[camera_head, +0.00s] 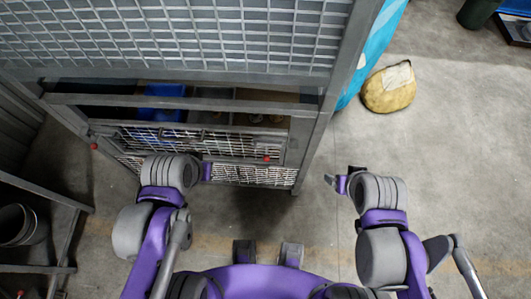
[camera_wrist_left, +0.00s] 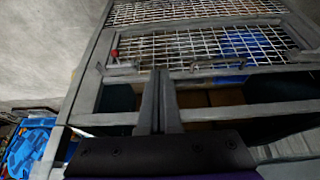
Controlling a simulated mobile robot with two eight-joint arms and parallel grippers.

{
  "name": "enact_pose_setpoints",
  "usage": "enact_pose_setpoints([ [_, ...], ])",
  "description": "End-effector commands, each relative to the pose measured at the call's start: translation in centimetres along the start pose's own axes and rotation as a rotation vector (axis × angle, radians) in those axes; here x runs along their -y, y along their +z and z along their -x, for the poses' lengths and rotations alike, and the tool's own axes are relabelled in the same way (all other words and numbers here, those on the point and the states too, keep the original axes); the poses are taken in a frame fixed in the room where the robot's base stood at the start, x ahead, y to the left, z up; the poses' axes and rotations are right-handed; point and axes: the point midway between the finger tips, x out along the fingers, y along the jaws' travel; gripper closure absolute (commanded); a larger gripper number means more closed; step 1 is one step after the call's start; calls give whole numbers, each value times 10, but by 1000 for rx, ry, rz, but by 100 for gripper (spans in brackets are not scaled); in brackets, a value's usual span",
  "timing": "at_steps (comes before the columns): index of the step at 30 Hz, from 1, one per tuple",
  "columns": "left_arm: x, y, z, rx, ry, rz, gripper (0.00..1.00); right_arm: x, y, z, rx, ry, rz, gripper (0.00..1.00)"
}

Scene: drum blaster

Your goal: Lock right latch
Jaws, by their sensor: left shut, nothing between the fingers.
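The right latch (camera_head: 266,158) has a red knob and sits at the right end of the mesh front panel (camera_head: 200,142) of a grey metal cage. In the left wrist view, which looks turned over, this latch (camera_wrist_left: 115,54) shows at upper left, beside the panel frame. Its exact bolt position is too small to tell. My left gripper (camera_head: 207,171) is in front of the panel, left of the right latch and apart from it. In the wrist view its fingers (camera_wrist_left: 159,100) are together and empty. My right gripper (camera_head: 333,181) is right of the cage, clear of it; its finger opening is unclear.
Another red-knobbed latch (camera_head: 94,147) is at the panel's left end. A blue bin (camera_head: 163,100) is inside the cage. A yellow sack (camera_head: 389,88) lies on the floor at right. A metal rack (camera_head: 45,200) stands at left.

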Motion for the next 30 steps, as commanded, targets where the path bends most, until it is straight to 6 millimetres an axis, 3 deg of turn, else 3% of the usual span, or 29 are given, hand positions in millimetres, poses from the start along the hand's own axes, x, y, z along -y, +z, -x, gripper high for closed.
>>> enact_pose_setpoints([
  [9,-13,-19,-68,110,214,-56,100,0,38,-47,25,0,0,19],
  [18,-18,-49,-124,104,435,-131,100,0,58,-78,37,0,0,19],
  [23,-17,-57,-136,89,488,-152,100,0,61,-83,39,0,0,19],
  [30,-18,-59,-137,84,501,-158,100,0,61,-83,39,0,0,19],
])
